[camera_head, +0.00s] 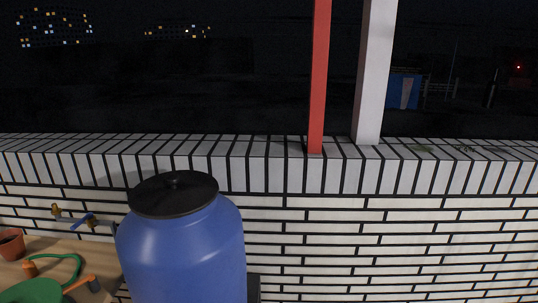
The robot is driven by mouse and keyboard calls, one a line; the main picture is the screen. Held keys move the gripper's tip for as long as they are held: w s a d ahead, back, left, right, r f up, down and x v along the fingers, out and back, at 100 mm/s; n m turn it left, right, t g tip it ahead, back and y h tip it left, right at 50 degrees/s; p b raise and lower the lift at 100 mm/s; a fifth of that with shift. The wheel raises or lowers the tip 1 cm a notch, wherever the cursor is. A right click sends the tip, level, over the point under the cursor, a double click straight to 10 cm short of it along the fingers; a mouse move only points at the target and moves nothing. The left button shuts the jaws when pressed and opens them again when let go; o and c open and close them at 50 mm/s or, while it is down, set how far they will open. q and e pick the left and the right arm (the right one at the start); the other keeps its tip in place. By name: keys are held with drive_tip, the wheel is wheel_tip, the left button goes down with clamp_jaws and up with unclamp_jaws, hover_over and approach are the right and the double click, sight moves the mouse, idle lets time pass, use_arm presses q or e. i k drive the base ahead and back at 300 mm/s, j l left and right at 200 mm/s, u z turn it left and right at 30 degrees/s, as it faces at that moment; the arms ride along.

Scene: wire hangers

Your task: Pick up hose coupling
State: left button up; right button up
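An orange piece that looks like the hose coupling (31,268) sits at the end of a curved green hose (68,258). They lie on a wooden surface (45,243) at the lower left. A round green object (32,292) is in front of them, cut off by the bottom edge. A second orange piece (77,284) lies to its right; I cannot tell if it is a handle or part of the hose. Neither of my grippers is in view.
A large blue barrel (182,255) with a black lid (173,194) stands right of the wooden surface. A brass tap with a blue lever (82,220) sticks out of the white brick wall (390,235). A terracotta pot (11,245) stands at the left edge.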

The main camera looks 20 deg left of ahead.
sight(29, 267)
drive_tip(key=k+j, duration=0.1)
drive_tip(key=j, duration=0.3)
drive_tip(key=k+j, duration=0.15)
drive_tip(key=j, duration=0.25)
drive_tip(key=k+j, duration=0.1)
drive_tip(key=j, duration=0.25)
drive_tip(key=k+j, duration=0.1)
drive_tip(key=j, duration=0.3)
drive_tip(key=k+j, duration=0.15)
drive_tip(key=j, duration=0.25)
drive_tip(key=k+j, duration=0.1)
drive_tip(key=j, duration=0.3)
